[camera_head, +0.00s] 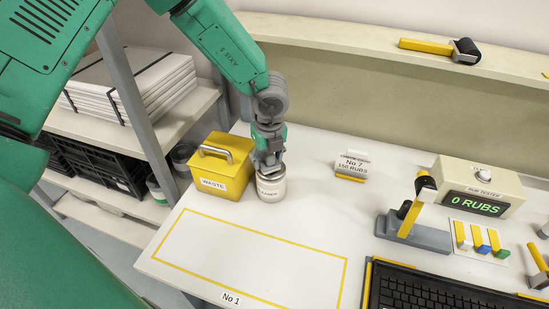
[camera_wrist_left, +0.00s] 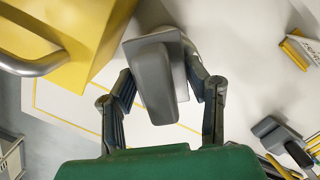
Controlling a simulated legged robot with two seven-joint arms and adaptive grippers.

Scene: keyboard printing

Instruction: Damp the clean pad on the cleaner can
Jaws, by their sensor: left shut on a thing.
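The white cleaner can (camera_head: 271,186) stands on the table right of the yellow waste box (camera_head: 222,170). My left gripper (camera_head: 268,158) points down directly over the can's top. In the left wrist view, my left gripper (camera_wrist_left: 165,85) is shut on a grey block-like pad (camera_wrist_left: 155,80), one finger on each side. The pad's underside is hidden, so I cannot tell whether it touches the can. The can is mostly hidden behind the pad in that view. My right gripper does not show.
A yellow outlined area (camera_head: 250,255) in front of the can is clear. To the right are a small sign (camera_head: 350,168), a grey stand (camera_head: 415,233), a rub tester (camera_head: 478,188) and a black keyboard (camera_head: 440,292). A yellow-handled tool (camera_head: 428,46) lies on the back shelf.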

